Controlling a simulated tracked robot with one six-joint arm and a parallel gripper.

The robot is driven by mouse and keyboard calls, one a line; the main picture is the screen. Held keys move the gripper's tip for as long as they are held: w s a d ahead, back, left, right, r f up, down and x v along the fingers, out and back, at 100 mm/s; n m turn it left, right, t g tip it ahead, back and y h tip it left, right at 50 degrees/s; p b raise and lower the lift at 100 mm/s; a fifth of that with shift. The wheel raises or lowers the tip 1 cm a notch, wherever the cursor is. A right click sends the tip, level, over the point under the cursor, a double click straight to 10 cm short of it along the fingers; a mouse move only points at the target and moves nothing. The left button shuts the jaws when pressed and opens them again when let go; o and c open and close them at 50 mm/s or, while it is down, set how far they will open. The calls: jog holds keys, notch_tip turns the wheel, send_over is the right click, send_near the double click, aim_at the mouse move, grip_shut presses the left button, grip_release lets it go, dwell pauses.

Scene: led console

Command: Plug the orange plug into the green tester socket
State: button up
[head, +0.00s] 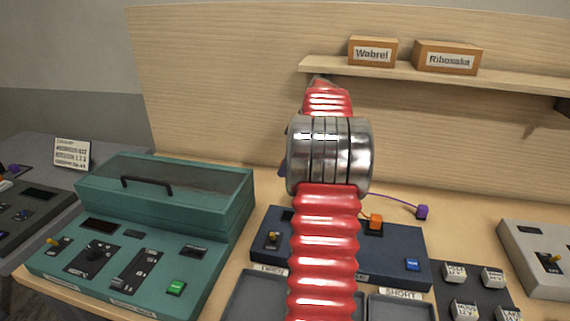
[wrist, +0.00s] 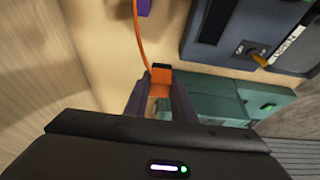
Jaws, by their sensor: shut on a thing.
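In the wrist view, my gripper (wrist: 160,82) is shut on the orange plug (wrist: 160,75), with an orange cable (wrist: 139,40) running up from it. In the head view, my red and silver arm hides the gripper and the held plug. The teal-green unit (head: 222,212), with a lidded box and black handle, stands left of my arm. A bright green square (head: 176,288) is on its front panel; I cannot tell whether this is the socket. Teal casing also shows beyond the fingers in the wrist view (wrist: 212,92). The plug appears apart from it.
A dark blue console (head: 400,247) stands right of centre, with an orange block (head: 375,221) on it. A purple plug (head: 422,212) lies behind it. Grey trays (head: 255,295) and labelled blocks (head: 465,310) are in front. A shelf (head: 400,72) holds two boxes.

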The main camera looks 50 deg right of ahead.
jog(key=shift+f, duration=0.55)
jog(key=s+a, duration=0.6)
jog(key=s, duration=0.4)
jog(key=s+a, duration=0.6)
jog(key=s, duration=0.5)
jog(key=shift+s, duration=0.25)
dwell(1.4)
jog(key=shift+f, duration=2.25)
dwell(1.5)
